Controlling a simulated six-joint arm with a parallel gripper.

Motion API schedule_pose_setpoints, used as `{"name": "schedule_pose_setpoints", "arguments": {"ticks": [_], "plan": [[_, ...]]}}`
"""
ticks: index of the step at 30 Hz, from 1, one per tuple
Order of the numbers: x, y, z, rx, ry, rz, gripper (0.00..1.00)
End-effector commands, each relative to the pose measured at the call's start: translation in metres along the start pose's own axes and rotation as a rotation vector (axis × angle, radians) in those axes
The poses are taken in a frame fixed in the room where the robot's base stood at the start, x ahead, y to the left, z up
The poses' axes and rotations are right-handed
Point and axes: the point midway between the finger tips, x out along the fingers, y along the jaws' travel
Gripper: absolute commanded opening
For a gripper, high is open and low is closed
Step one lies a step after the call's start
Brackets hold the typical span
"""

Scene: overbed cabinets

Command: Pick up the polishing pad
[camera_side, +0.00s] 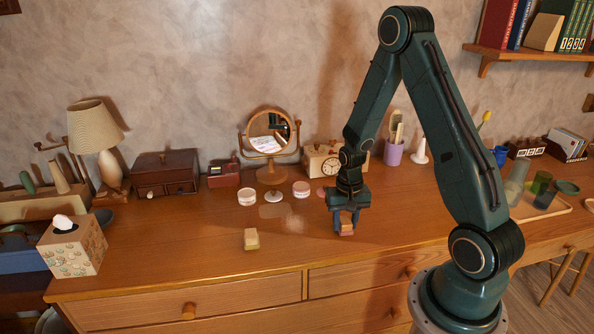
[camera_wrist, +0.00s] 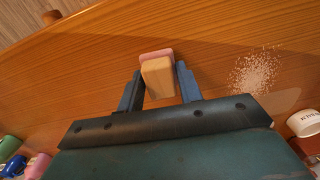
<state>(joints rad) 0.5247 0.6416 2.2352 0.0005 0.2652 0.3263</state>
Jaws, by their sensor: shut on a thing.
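My gripper (camera_side: 346,226) points down at the front middle of the wooden dresser top. It is shut on a small block with a tan wooden back and a pink layer, which I take as the polishing pad (camera_side: 346,231). In the wrist view the pad (camera_wrist: 157,76) sits between the two dark fingers (camera_wrist: 158,88), pink edge away from the palm. The fingers hide part of its sides in the side view. I cannot tell whether it touches the dresser top.
A second, cream and tan block (camera_side: 251,240) lies left on the dresser top (camera_side: 200,235). White powder (camera_wrist: 257,72) is scattered nearby. The front strip is clear.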

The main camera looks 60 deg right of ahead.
Motion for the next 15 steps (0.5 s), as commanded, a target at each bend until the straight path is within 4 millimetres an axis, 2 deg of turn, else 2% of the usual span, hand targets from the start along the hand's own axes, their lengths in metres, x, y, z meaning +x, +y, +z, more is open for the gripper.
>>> {"name": "schedule_pose_setpoints", "arguments": {"ticks": [8,15], "plan": [[-0.027,0.0,-0.001,0.0,0.004,-0.001,0.14],[-0.065,0.0,-0.001,0.0,0.006,-0.002,0.14]]}}
